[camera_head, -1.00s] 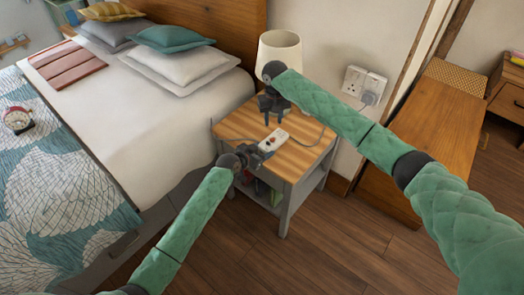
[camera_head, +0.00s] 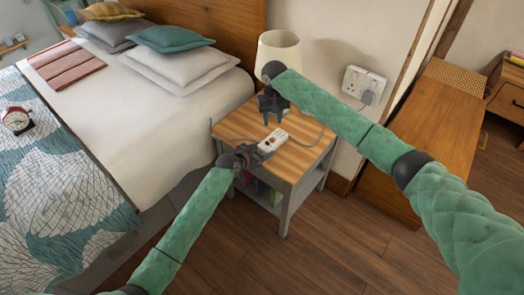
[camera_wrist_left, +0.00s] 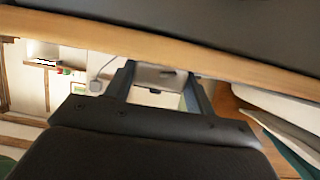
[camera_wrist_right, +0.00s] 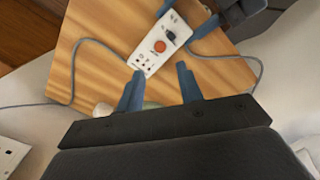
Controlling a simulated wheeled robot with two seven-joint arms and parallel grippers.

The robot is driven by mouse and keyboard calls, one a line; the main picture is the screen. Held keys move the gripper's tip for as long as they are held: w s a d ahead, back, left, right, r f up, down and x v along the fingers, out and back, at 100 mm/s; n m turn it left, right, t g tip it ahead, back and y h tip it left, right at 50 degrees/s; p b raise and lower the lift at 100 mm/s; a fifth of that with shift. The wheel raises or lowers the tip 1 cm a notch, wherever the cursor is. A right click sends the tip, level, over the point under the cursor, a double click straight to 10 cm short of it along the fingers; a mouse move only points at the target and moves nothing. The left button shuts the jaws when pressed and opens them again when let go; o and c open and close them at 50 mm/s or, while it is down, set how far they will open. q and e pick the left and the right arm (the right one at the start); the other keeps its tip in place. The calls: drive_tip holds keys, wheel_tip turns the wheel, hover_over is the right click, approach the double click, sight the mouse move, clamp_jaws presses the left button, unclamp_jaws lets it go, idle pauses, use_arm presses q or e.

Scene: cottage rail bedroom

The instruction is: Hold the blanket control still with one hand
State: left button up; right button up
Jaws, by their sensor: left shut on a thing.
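The blanket control (camera_head: 272,141) is a small white block with an orange-red round button and a dark switch. It lies on the wooden nightstand top, a cord running from each end. My left gripper (camera_head: 262,152) is shut on its near end from the nightstand's front edge; its blue fingers also show on both sides of the control (camera_wrist_right: 145,62) in the right wrist view. My right gripper (camera_head: 271,119) is over the nightstand beyond the control, pointing down. Its fingers (camera_wrist_right: 160,75) are apart with nothing gripped between them.
The nightstand (camera_head: 305,160) has a cream lamp (camera_head: 279,52) at its back. A wall socket (camera_head: 364,85) with a grey plug is to the right. The bed (camera_head: 150,110) stands to the left, a wooden cabinet (camera_head: 440,110) to the right. Floor in front is clear.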

clamp_jaws()
idle(1.6)
